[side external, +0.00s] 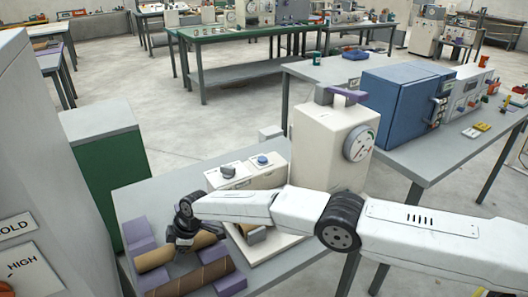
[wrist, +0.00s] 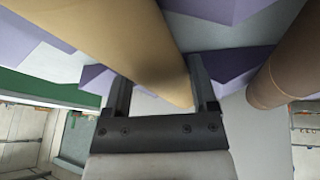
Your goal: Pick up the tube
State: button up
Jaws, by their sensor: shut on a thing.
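A tan cardboard tube (wrist: 130,45) runs between the two fingers of my gripper (wrist: 162,95) in the wrist view. In the side view the same tube (side external: 154,259) lies across the lower left bench, and my gripper (side external: 184,243) is over its middle, hiding part of it. My gripper is shut on this tube. Whether the tube still touches its supports I cannot tell. A second, darker brown tube (side external: 192,279) lies in front of it, roughly parallel; it also shows at the right of the wrist view (wrist: 288,62), apart from my fingers.
Purple blocks (side external: 138,229) stand around the tube ends on the grey bench (side external: 150,196). Behind my gripper is a white machine with a dial (side external: 330,145) and a low control box (side external: 252,172). A grey cabinet (side external: 30,130) stands close on the left.

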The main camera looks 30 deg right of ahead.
jog(key=shift+r, duration=0.1)
jog(key=shift+r, duration=0.15)
grip_shut()
jog(key=shift+r, duration=1.4)
jog(key=s+d+r, duration=0.6)
jog(key=s+r, duration=0.3)
jog(key=s, duration=0.3)
jog(key=shift+s+d+r, duration=0.15)
jog(key=shift+d+r, duration=0.15)
